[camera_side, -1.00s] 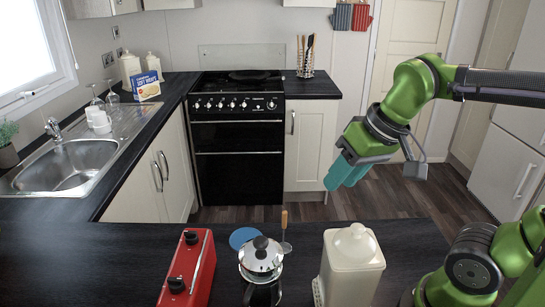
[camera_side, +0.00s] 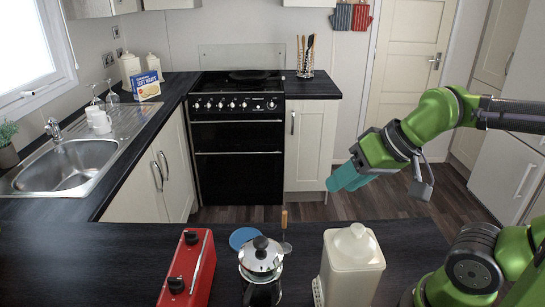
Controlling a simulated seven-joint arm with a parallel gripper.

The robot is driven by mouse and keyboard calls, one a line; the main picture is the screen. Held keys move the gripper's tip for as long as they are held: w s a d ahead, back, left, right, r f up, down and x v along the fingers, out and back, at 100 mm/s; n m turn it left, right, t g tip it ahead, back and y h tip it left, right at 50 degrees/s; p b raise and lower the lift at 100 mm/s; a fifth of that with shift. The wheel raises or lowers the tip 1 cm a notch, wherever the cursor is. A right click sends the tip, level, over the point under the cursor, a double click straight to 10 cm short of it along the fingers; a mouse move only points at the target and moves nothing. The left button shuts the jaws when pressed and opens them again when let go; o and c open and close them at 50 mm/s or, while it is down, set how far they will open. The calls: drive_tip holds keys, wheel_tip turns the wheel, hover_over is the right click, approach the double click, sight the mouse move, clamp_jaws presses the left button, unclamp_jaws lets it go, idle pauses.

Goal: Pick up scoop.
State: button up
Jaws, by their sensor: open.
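The scoop (camera_side: 286,247) has a wooden handle and a small metallic bowl. It is on the dark counter at the front, just behind and to the right of the glass and metal coffee press, with its handle pointing up in the picture. My gripper (camera_side: 347,184), with teal fingers, is in the air above and to the right of the scoop, well apart from it. The jaws are open and hold nothing that I can see. The fingers overlap in this view, so the gap between them is hard to see.
The coffee press (camera_side: 261,262) stands close to the scoop. A blue disc (camera_side: 243,237) lies behind it. A cream canister (camera_side: 351,265) stands to the right and a red toaster-like appliance (camera_side: 188,268) to the left. The counter (camera_side: 400,237) right of the canister is clear.

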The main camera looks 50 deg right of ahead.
wheel_tip(320, 180, up, 5)
wheel_tip(320, 180, down, 4)
drive_tip(key=s+d+m+g+y, duration=0.1)
drive_tip(key=m+g+y, duration=0.5)
drive_tip(key=m, duration=1.8)
drive_tip(key=w+d+r+m+t+y, duration=0.25)
drive_tip(key=d+m+t+y, duration=0.2)
drive_tip(key=m, duration=1.15)
drive_tip(key=w+d+r+m+t+y, duration=0.1)
drive_tip(key=w+d+m+t+y, duration=0.4)
drive_tip(key=m, duration=1.1)
wheel_tip(320, 180, down, 19)
drive_tip(key=g+h, duration=0.1)
drive_tip(key=h, duration=0.1)
drive_tip(key=f+x, duration=0.1)
drive_tip(key=x, duration=1.5)
drive_tip(key=shift+s+f, duration=0.2)
drive_tip(key=shift+s, duration=0.1)
